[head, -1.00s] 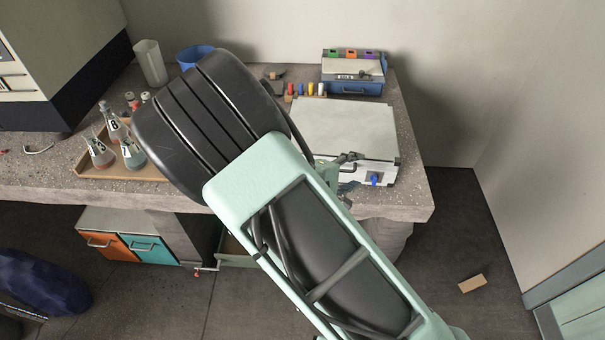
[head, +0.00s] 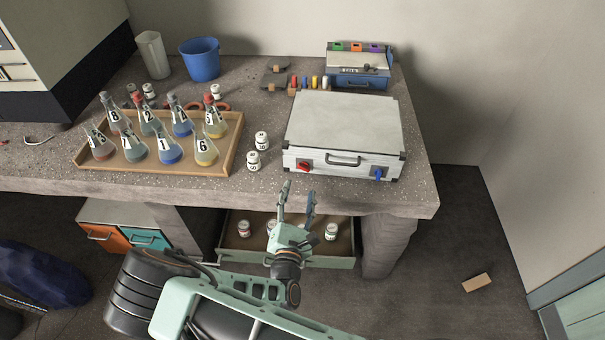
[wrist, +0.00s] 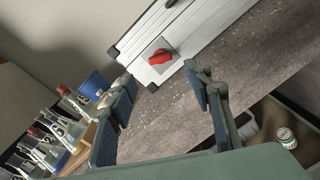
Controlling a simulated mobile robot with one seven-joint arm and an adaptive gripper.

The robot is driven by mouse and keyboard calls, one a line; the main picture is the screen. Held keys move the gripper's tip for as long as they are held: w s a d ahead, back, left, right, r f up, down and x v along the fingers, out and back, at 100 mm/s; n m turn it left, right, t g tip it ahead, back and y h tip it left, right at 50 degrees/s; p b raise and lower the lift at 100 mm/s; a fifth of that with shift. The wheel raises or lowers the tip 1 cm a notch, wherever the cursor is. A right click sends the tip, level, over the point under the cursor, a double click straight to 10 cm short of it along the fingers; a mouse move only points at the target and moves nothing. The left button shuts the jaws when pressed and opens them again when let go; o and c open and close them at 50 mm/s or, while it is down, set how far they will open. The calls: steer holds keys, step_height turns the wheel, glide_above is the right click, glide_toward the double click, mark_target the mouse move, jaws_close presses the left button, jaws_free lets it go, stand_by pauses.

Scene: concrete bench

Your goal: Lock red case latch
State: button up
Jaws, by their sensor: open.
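A closed silver-white case (head: 345,125) stands on the right part of the concrete bench. Its front face carries a red latch (head: 304,166) on the left, a handle in the middle and a blue latch (head: 378,174) on the right. In the wrist view the red latch (wrist: 160,57) sits on a square plate, ahead of the fingers and between them. My gripper (head: 297,190) is open and empty, in front of the bench edge, below and slightly left of the red latch. In the wrist view its two fingers (wrist: 160,90) are spread wide, apart from the case.
A wooden tray (head: 85,161) of numbered flasks stands left of the case, with two small white jars (head: 253,160) between. An open drawer (head: 318,262) with jars lies under my gripper. A blue toolbox (head: 358,79) stands behind the case.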

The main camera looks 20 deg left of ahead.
mark_target(303, 170)
steer(key=w, duration=0.5)
steer(key=w+a, duration=0.1)
steer(key=w, duration=0.1)
steer(key=shift+w+a, duration=0.1)
steer(key=shift+w, duration=0.15)
steer(key=shift+c, duration=0.4)
steer(key=c, duration=1.1)
steer(key=shift+o, duration=0.2)
steer(key=shift+n, duration=0.3)
steer(key=shift+n+p, duration=0.6)
steer(key=shift+n, duration=0.3)
steer(key=shift+n+p, duration=0.4)
steer(key=shift+n, duration=1.4)
